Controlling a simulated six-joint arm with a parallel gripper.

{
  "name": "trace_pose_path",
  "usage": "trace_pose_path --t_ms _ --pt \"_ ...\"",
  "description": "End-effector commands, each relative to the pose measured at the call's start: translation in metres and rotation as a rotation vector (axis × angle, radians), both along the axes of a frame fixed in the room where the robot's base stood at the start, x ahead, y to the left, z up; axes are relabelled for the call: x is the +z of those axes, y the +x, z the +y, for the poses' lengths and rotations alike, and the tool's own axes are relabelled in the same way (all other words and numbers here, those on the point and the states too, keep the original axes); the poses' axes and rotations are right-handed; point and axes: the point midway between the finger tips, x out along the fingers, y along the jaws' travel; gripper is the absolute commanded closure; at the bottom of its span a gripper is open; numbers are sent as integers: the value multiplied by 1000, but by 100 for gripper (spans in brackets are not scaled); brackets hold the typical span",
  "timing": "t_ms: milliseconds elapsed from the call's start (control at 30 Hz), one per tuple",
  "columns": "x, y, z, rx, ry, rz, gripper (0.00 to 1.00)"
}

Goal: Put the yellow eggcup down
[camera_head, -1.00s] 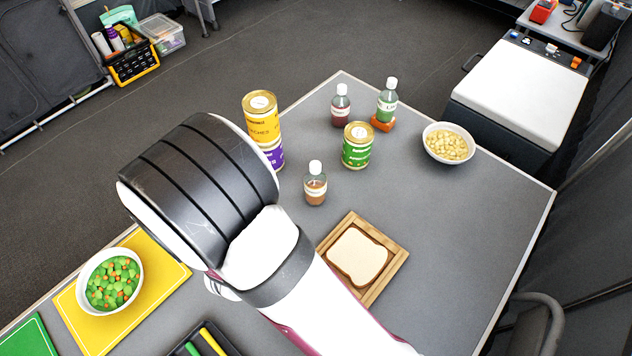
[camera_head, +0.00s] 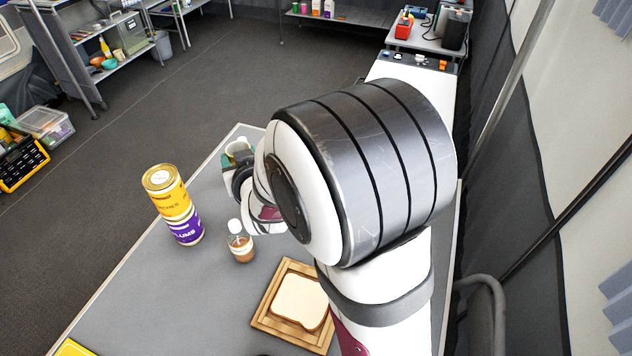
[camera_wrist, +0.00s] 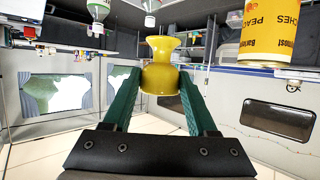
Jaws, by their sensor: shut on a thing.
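The yellow eggcup (camera_wrist: 161,78) is between the green fingers of my gripper (camera_wrist: 160,88) in the wrist view, which is upside down. My gripper is shut on its wide bowl. Its narrow flared foot points to the picture's top, so it seems upright. In the head view my gripper (camera_head: 238,158) shows only partly, beyond the arm at the table's far end, and I cannot make out the eggcup there. I cannot tell how high it is above the grey table (camera_head: 190,292).
A yellow can on a purple can (camera_head: 185,228) stands at the left. A small brown bottle (camera_head: 240,243) stands near my gripper. Bread on a wooden board (camera_head: 262,320) lies in front. My arm hides the table's right side. Bottles (camera_wrist: 97,10) show inverted in the wrist view.

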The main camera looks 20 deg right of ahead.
Motion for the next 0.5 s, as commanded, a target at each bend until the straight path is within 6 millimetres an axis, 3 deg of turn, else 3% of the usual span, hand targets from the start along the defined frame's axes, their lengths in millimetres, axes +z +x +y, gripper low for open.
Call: trace_pose_path --t_ms 33,167,300,400,500 --pt "2 2 -31 -13 -1 0 99" --pt "2 -8 -110 -6 0 1 99" --pt "-8 -47 -188 6 2 2 99" --pt "-16 -82 -225 13 4 1 99" --pt "-24 -113 -249 18 4 0 99"
